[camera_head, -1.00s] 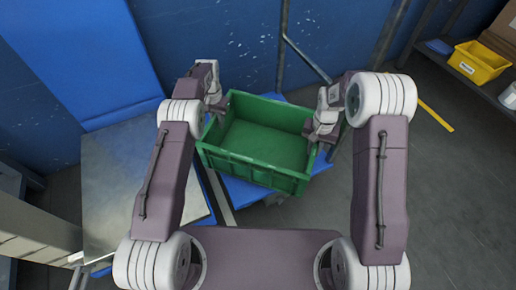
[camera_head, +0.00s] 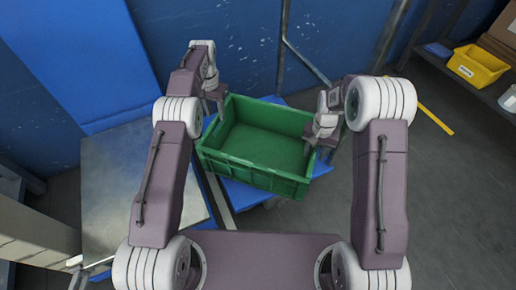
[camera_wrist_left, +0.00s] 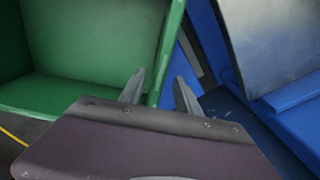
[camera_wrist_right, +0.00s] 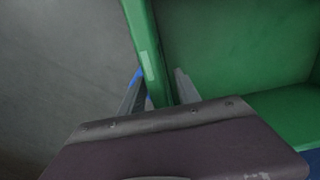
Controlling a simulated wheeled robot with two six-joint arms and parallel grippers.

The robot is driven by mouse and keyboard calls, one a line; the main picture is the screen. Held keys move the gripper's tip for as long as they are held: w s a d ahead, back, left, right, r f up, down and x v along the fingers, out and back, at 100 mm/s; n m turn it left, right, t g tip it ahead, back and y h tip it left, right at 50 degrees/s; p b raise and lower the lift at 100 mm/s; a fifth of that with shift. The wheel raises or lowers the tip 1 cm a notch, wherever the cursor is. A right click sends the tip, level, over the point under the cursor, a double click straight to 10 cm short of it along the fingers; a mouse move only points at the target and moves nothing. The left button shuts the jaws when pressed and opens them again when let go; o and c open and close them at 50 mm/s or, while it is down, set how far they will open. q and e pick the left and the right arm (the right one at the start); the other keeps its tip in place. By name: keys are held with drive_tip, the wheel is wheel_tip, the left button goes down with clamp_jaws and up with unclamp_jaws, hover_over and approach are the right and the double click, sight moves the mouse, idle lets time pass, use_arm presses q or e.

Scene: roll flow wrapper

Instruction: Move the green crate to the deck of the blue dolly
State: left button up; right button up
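The green crate (camera_head: 253,172) is empty and sits over the blue dolly (camera_head: 243,197), whose blue deck shows past the crate's sides, turned slightly from it. The crate appears to rest on the deck; its underside is hidden. My left gripper (camera_head: 221,106) is open at the crate's left wall. In the left wrist view its fingers (camera_wrist_left: 160,85) appear on either side of the wall's rim. My right gripper (camera_head: 311,144) is at the right wall. In the right wrist view its fingers (camera_wrist_right: 157,75) stand apart, one on each side of that wall.
A metal-topped blue platform (camera_head: 125,180) stands close at the left. A blue wall (camera_head: 215,35) with a pipe is behind. At the right, a shelf holds a yellow bin (camera_head: 478,68).

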wheel_tip(320, 180, up, 12)
drive_tip(key=shift+r, duration=0.1)
idle(0.5)
